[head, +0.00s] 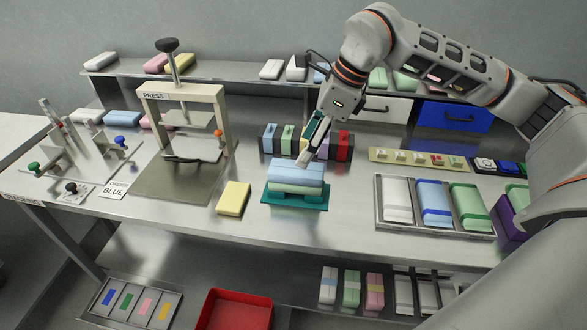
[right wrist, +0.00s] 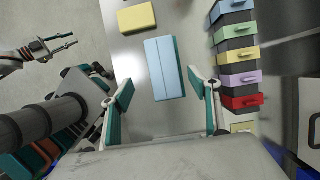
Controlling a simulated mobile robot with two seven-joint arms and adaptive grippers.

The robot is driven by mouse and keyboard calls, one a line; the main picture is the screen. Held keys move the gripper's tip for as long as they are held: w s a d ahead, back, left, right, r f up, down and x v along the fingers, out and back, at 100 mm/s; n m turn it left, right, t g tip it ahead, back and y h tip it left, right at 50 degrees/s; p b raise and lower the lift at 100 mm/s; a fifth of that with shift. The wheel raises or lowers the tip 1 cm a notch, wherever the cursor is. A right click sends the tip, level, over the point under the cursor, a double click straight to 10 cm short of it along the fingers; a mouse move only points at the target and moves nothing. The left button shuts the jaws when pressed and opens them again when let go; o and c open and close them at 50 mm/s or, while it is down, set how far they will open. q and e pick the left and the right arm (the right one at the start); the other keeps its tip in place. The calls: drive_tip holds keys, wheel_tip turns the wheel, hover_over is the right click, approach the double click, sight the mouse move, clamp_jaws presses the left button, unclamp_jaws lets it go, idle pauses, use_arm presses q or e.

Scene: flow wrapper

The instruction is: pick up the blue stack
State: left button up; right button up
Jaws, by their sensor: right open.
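My right gripper (head: 308,155) is above the stack in the head view, fingers pointing down. Its teal-padded fingers (right wrist: 161,88) are spread wide and empty. My left gripper (right wrist: 68,41) shows only at the left of the right wrist view, away from the stack, with its fingers apart and empty.
A yellow block (head: 233,198) lies left of the stack. A row of coloured bins (head: 306,141) stands behind it. The press (head: 182,120) is at left, and a tray (head: 436,228) of wrapped blocks at right. The bench front is clear.

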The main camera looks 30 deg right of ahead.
sight(298, 168)
drive_tip(key=x, duration=0.5)
drive_tip(key=d+x, duration=0.1)
drive_tip(key=x, duration=0.1)
drive_tip(key=shift+f+b, duration=0.3)
drive_tip(key=shift+f, duration=0.2)
drive_tip(key=c, duration=1)
